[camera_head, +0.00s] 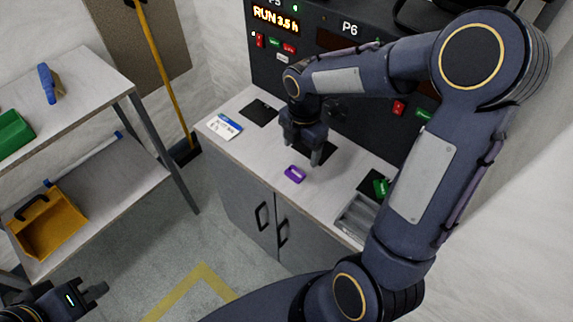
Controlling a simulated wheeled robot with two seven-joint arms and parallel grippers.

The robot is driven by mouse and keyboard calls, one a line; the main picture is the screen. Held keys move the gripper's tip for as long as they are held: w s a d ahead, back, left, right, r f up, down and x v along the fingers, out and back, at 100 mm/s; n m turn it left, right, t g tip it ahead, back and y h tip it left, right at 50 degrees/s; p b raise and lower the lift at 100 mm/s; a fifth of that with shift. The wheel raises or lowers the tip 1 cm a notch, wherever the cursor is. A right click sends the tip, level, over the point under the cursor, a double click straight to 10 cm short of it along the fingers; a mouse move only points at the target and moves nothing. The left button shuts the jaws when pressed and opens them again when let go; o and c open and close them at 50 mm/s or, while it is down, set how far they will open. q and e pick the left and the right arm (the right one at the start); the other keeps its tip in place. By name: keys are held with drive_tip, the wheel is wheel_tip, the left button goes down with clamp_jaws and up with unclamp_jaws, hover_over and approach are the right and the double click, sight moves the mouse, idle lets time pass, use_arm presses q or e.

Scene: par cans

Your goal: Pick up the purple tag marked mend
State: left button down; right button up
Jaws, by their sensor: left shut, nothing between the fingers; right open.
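The purple tag (295,174) lies flat on the light counter top (232,110), near its front edge. It bears small light lettering, too small to read. My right gripper (305,158) points down just behind the tag, over a black mat. Its fingers are apart and nothing shows between them. It does not appear to touch the tag. My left gripper (97,290) is at the bottom left, low over the floor, far from the counter, with its fingers shut and empty.
A green tag (381,187) on a dark mat and a metal tray (356,217) sit at the counter's right. A white and blue card (224,126) lies at its left. A dark panel (275,75) with buttons rises behind. A shelf (80,85) stands left.

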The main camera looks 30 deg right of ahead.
sight(298, 170)
drive_tip(key=shift+w+f+n, duration=0.3)
drive_tip(key=shift+f, duration=0.15)
drive_tip(key=f, duration=0.7)
drive_tip(key=shift+s+a+f, duration=0.1)
drive_tip(key=shift+a+f, duration=0.1)
drive_tip(key=c, duration=1)
drive_tip(key=shift+r, duration=0.1)
drive_tip(key=shift+c, duration=0.2)
